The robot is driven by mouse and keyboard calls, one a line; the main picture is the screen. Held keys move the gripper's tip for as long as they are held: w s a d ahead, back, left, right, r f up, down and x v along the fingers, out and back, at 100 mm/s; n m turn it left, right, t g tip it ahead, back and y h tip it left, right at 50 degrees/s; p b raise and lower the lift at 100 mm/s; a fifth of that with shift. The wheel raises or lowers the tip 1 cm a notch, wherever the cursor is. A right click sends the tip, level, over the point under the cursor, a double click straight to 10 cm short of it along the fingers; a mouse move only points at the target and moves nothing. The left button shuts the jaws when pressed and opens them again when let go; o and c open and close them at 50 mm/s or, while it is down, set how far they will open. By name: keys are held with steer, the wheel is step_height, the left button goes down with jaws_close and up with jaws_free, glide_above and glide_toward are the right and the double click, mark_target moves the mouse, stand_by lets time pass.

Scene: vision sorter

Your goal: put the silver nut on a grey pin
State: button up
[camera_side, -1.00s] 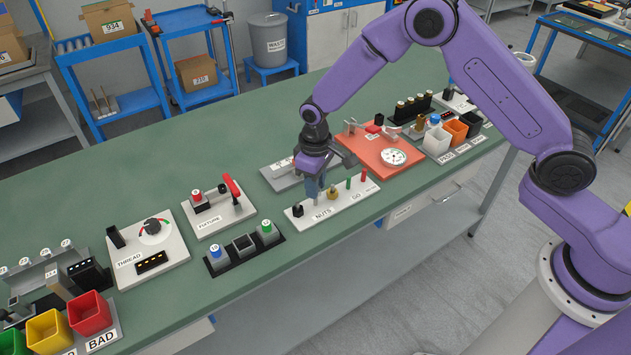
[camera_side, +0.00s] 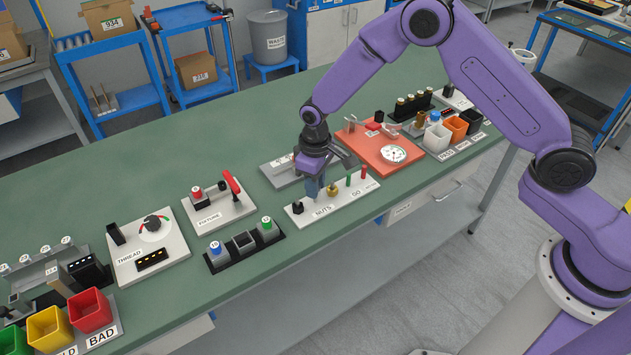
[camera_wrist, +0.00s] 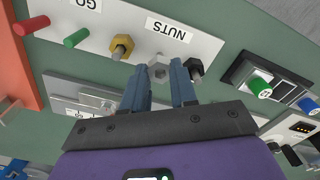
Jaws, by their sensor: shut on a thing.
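My gripper (camera_wrist: 160,70) points down over the white board (camera_side: 352,198) labelled NUTS and GO. Its blue fingers (camera_side: 314,189) are shut on the silver nut (camera_wrist: 158,72), which shows between the fingertips in the wrist view, at the board between the other two nuts. In the side view the fingers hide the silver nut. A brass nut (camera_wrist: 121,46) stands on one side of it, also seen in the side view (camera_side: 333,189). A dark nut (camera_wrist: 194,69) is close on the other side, near one finger. I cannot make out a grey pin with certainty.
A green pin (camera_wrist: 76,38) and a red pin (camera_wrist: 31,26) stand on the same board. A grey plate (camera_side: 285,172) lies behind it and an orange board with a dial (camera_side: 394,154) to the right. Bare green bench surrounds these.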

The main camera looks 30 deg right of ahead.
steer(key=shift+f, duration=0.3)
stand_by(0.4)
stand_by(1.0)
steer(key=o, duration=1.4)
steer(key=shift+r, duration=4)
